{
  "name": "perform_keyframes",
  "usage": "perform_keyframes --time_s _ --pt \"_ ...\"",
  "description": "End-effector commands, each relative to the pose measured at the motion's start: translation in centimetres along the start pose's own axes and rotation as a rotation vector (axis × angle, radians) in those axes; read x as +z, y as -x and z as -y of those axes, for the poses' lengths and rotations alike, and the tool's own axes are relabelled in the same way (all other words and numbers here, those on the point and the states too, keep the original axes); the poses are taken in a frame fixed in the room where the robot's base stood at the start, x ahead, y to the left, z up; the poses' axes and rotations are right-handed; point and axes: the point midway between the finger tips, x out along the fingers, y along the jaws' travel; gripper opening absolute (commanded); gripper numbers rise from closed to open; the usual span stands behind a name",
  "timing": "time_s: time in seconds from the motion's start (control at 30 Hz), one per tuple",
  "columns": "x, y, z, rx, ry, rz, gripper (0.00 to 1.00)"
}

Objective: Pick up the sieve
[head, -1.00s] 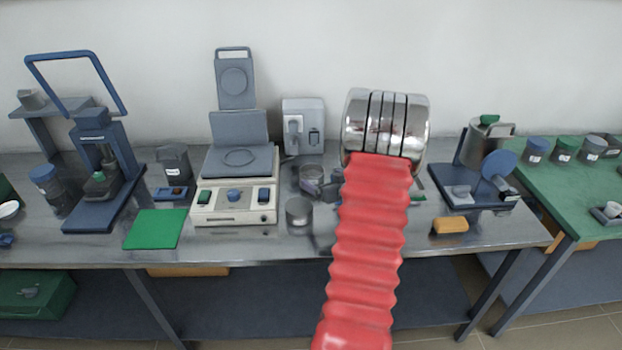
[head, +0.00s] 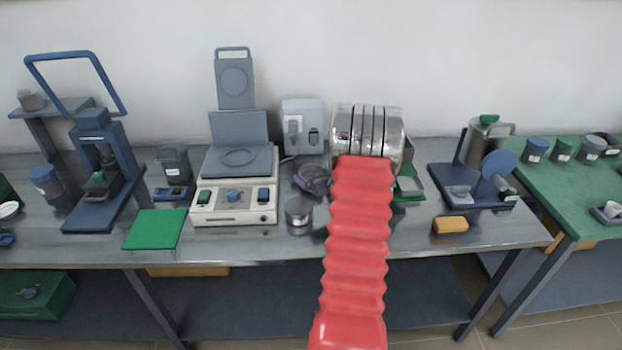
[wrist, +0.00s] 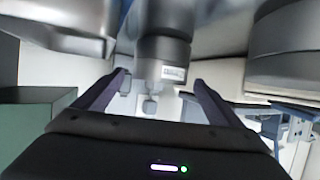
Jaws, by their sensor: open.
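A short grey metal cylinder (head: 299,213), which looks like the sieve, stands on the steel bench right of the cream hotplate unit. A darker round item (head: 312,178) lies just behind it, partly hidden. A dark grey cylinder with a white label (wrist: 164,58) shows between and beyond the fingers. I cannot tell whether this is the sieve. No contact is visible.
The cream hotplate unit (head: 234,203) and a green mat (head: 155,229) are to the left. An orange block (head: 450,225) and a blue stand (head: 470,190) are to the right. A grey wall box (head: 303,126) is behind. The bench front right of the arm has free room.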

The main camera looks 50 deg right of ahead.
Motion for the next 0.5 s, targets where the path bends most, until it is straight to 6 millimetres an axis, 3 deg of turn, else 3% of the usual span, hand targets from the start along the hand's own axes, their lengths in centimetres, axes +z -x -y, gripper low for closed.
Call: perform_keyframes --time_s 0.2,0.5 --pt "-0.1 -2.7 -0.1 -0.001 -0.001 0.000 0.90" --pt "-0.2 -3.3 -0.1 0.000 -0.001 0.000 0.90"
